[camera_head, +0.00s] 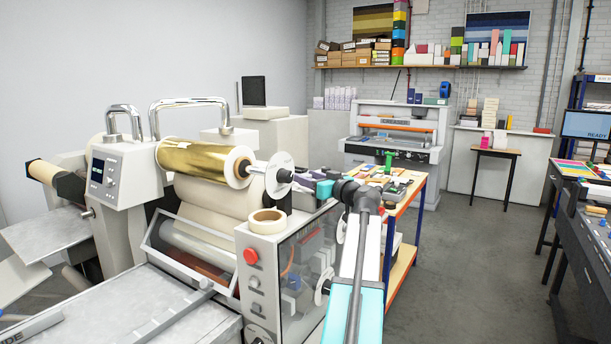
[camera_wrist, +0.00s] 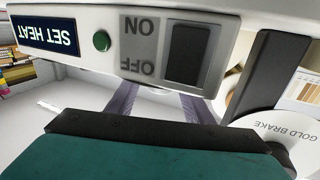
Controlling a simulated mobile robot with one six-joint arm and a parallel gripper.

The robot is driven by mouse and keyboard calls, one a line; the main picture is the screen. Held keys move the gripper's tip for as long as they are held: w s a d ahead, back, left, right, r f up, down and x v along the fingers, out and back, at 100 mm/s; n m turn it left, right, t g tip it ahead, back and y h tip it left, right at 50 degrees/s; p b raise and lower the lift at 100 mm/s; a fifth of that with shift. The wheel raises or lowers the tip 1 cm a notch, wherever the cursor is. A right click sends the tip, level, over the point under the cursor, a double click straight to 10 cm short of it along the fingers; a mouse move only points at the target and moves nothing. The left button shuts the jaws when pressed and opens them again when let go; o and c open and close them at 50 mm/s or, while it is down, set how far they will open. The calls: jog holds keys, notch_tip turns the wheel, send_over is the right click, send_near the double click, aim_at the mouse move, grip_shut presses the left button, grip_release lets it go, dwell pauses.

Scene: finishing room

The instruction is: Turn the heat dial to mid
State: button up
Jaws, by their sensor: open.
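The machine's front panel (camera_head: 280,235) carries a red button (camera_head: 251,256) and small grey controls (camera_head: 256,282) below it. Their labels are too small to read, so I cannot tell which is the heat dial or how it is set. In the wrist view, upside down, a panel shows a "SET HEAT" display (camera_wrist: 61,34), a green button (camera_wrist: 102,41) and a black rocker switch (camera_wrist: 188,52) marked ON and OFF. No dial is clear there. My gripper (camera_head: 318,186) is open, beside the gold roll's right end. Its teal body with a black edge fills the lower wrist view.
A gold foil roll (camera_head: 195,160) lies across the machine top; a "GOLD BRAKE" disc (camera_wrist: 268,138) is close at right in the wrist view. A tape roll (camera_head: 267,221) sits on the panel housing. A cluttered worktable (camera_head: 405,195) stands behind my arm. The floor at right is clear.

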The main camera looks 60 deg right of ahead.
jog(key=shift+w, duration=0.25)
jog(key=c, duration=1)
jog(key=shift+c, duration=0.2)
jog(key=shift+f+m+h+b, duration=0.15)
jog(key=shift+m+h+b, duration=0.15)
jog(key=shift+b, duration=0.05)
jog(key=shift+a+g+h+b, duration=0.1)
jog(key=shift+g+h+b, duration=0.25)
jog(key=shift+h, duration=0.15)
jog(key=shift+m+g+h+b, duration=0.25)
jog(key=shift+m+h+b, duration=0.1)
jog(key=shift+m+h, duration=0.2)
jog(key=shift+m+g+h, duration=0.4)
jog(key=shift+m+h, duration=0.25)
jog(key=shift+h, duration=0.1)
jog(key=shift+m+g+h+p, duration=0.5)
jog(key=shift+m+g+h, duration=0.3)
jog(key=shift+h, duration=0.2)
